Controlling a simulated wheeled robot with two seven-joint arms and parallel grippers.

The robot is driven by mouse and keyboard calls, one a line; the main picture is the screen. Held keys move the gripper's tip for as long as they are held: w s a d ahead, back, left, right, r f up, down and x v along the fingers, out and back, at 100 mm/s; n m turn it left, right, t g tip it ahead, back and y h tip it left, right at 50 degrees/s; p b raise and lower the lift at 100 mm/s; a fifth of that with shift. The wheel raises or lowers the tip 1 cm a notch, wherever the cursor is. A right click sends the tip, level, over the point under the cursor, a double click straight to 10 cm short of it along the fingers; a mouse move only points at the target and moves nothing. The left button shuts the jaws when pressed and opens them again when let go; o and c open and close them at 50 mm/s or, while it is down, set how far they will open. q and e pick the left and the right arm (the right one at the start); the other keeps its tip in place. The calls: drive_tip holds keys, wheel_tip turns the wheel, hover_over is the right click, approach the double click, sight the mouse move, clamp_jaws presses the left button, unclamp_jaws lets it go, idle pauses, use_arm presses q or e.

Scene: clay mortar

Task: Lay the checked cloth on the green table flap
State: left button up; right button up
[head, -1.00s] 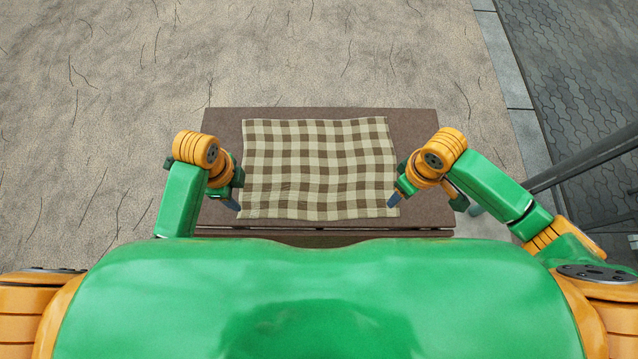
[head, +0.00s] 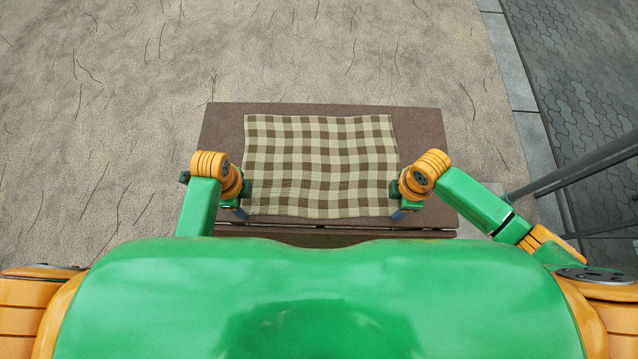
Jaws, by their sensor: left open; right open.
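The checked cloth (head: 320,165), brown and cream, lies spread out and nearly flat on a brown table top (head: 425,150). The surface under it looks brown; I see no green flap there. My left gripper (head: 241,212) is open at the cloth's near left corner. My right gripper (head: 399,213) is open at the near right corner. The fingers are small and partly hidden by the wrists, so I cannot tell whether they touch the cloth.
Bare sandy ground (head: 100,120) surrounds the table. A grey kerb (head: 520,90) and dark paving (head: 585,90) lie to the right. Dark metal rails (head: 575,178) stand at the right, near my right arm.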

use_arm(q)
drive_tip(key=shift+f+b, duration=0.25)
drive_tip(key=shift+b, duration=0.05)
use_arm(e)
drive_tip(key=shift+f, duration=0.25)
use_arm(q)
drive_tip(key=shift+s+r, duration=0.1)
drive_tip(key=shift+r, duration=0.05)
drive_tip(key=shift+c, duration=1.1)
use_arm(e)
drive_tip(key=shift+s+r, duration=0.1)
drive_tip(key=shift+c, duration=1.1)
use_arm(q)
clamp_jaws()
use_arm(e)
clamp_jaws()
